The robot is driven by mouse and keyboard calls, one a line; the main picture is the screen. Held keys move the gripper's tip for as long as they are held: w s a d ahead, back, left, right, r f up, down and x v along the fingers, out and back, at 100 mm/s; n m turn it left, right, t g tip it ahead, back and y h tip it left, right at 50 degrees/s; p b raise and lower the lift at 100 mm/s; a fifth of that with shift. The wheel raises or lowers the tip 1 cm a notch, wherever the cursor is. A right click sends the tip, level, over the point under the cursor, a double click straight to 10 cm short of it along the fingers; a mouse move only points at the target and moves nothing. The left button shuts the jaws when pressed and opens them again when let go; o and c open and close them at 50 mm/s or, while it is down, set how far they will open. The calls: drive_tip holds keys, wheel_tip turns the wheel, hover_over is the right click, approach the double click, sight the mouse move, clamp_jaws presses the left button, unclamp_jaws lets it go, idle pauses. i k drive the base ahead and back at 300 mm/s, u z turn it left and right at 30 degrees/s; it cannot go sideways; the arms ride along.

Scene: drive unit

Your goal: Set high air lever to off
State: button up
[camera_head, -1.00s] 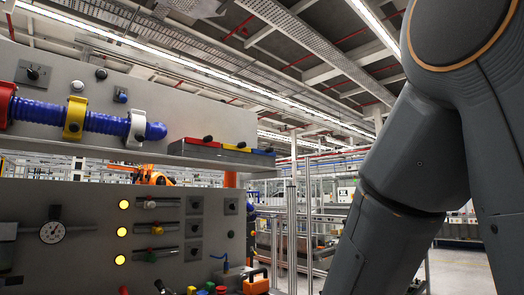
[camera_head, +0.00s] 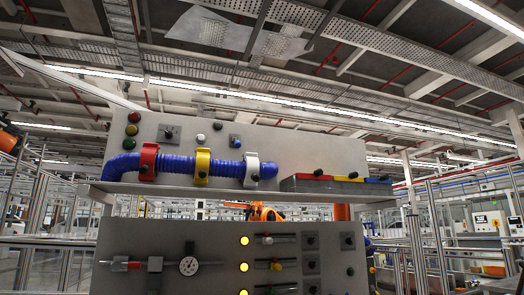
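The drive unit's upper panel (camera_head: 300,142) carries a blue corrugated hose (camera_head: 222,168) with red (camera_head: 147,162), yellow (camera_head: 201,166) and white (camera_head: 251,170) clamps. The lower panel (camera_head: 140,240) has a round white dial gauge (camera_head: 188,266) on a thin pipe, with a red fitting (camera_head: 120,263) to its left. Right of the gauge are yellow lamps (camera_head: 244,240) beside a slider with a white knob (camera_head: 267,240) and one with a yellow knob (camera_head: 276,266). I cannot tell which control is the high air lever. The panel's bottom is cut off. My gripper is out of view.
A shelf (camera_head: 110,187) juts out between the panels and bears a tray with red, yellow and blue parts (camera_head: 337,179). Metal frames and fencing (camera_head: 440,235) stand to the right, and an orange machine (camera_head: 262,212) stands behind.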

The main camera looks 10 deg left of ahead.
sight(237, 143)
drive_tip(key=u, duration=1.8)
drive_tip(key=i, duration=1.9)
drive_tip(key=z, duration=1.95)
